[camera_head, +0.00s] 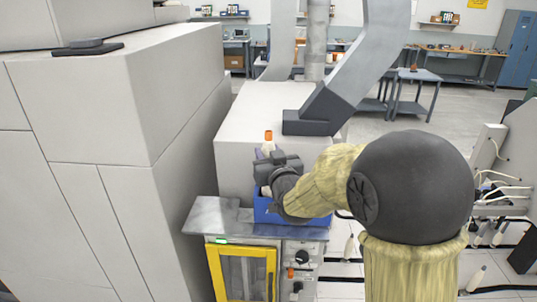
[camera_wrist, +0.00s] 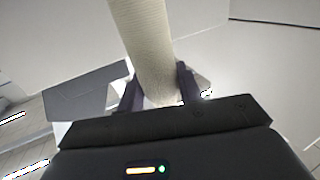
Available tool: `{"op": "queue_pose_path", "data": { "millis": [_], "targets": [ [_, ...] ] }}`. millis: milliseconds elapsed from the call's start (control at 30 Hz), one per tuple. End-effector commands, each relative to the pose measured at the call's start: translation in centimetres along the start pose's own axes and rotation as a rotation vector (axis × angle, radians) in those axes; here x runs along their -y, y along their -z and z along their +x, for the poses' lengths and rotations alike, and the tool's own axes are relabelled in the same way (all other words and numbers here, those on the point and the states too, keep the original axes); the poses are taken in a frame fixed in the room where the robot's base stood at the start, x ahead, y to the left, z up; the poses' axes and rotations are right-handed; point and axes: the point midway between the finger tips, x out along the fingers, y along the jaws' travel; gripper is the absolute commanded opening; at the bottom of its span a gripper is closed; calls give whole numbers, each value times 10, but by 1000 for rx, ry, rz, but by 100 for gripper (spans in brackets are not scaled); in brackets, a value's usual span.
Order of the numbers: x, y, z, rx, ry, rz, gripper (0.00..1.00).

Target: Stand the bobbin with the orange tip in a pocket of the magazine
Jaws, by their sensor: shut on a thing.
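The bobbin with the orange tip (camera_head: 268,136) stands roughly upright above my gripper (camera_head: 270,160) in the head view, its orange end uppermost. In the wrist view the pale, finely wound body of the bobbin (camera_wrist: 147,45) rises between the two dark fingers of my gripper (camera_wrist: 158,88), which is shut on it. The orange tip is out of the wrist view. A blue container (camera_head: 263,212) sits on the steel top, partly hidden behind my arm. I cannot make out any magazine pockets.
The steel top (camera_head: 212,215) has bare room left of the blue container. Below it is a yellow-framed door (camera_head: 243,272). A large pale cabinet (camera_head: 140,90) stands close on the left, and a pale machine housing (camera_head: 245,125) rises behind the container.

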Motion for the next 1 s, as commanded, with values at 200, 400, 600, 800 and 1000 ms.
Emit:
{"op": "queue_pose_path", "data": {
  "millis": [200, 400, 600, 800, 1000],
  "targets": [
    [0, -6, 0, -1, 0, 0, 12],
    [0, -10, 0, -1, 0, 0, 12],
    [0, -15, 0, -1, 0, 0, 12],
    [0, -19, 0, -1, 0, 0, 12],
    [0, -24, 0, -1, 0, 0, 12]
  ]
}}
